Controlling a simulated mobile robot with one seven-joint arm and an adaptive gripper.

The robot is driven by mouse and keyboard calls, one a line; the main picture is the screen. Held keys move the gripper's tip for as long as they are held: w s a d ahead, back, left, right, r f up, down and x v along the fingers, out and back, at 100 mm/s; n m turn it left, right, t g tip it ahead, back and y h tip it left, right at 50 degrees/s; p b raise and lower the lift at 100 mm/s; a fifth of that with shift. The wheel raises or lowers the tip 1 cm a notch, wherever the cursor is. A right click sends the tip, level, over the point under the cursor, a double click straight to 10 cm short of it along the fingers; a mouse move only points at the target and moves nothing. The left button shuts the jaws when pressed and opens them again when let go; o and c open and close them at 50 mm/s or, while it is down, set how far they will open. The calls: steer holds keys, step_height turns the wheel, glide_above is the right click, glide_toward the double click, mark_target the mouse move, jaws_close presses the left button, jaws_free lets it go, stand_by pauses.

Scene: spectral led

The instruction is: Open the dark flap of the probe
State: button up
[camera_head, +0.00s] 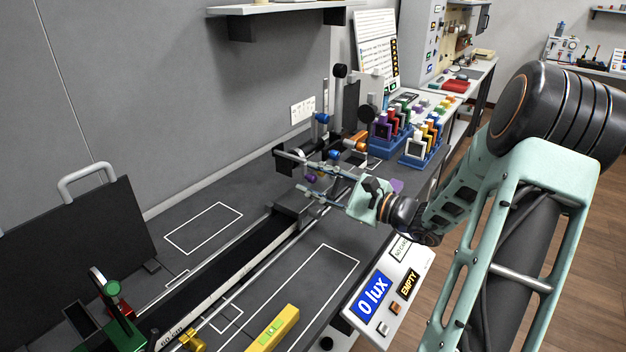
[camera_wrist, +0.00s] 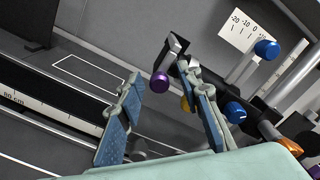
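A small dark flap-like plate (camera_wrist: 172,47) with a pale metal edge stands ahead of my gripper in the wrist view. In the head view a dark piece with a pale arm (camera_head: 286,161), likely the same part, sits just left of the fingertips. A purple knob (camera_wrist: 160,82) shows between the fingers in the wrist view, beyond them. My gripper (camera_head: 305,178) is open, its two blue-padded fingers apart and empty; in the wrist view the fingers (camera_wrist: 166,100) frame the knob. I cannot tell whether the right finger touches the metal part behind it.
A rail with a cm scale (camera_head: 215,285) runs along the dark bench. A meter (camera_head: 392,290) reads "0 lux" and "EMPTY". Blue knobs (camera_wrist: 235,112) and posts stand close right of my fingers. Racks of coloured filters (camera_head: 424,140) stand farther back. A yellow level (camera_head: 273,330) lies in front.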

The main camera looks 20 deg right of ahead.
steer(key=shift+w, duration=0.1)
jaws_close()
steer(key=shift+a, duration=0.1)
steer(key=shift+a+p, duration=0.1)
steer(key=shift+p, duration=0.2)
steer(key=shift+s+a+r+m+p, duration=0.35)
steer(key=shift+a+r+m+p, duration=0.3)
steer(key=shift+m+p, duration=2.45)
steer(key=shift+s+a+r+m+p, duration=0.4)
steer(key=shift+r+m+p, duration=0.45)
steer(key=shift+m+p, duration=2.25)
steer(key=shift+s+a+r+m+p, duration=0.3)
steer(key=shift+a+r+m+p, duration=0.35)
steer(key=shift+m+p, duration=2.45)
steer(key=shift+d+r+p, duration=0.1)
steer(key=shift+p, duration=0.25)
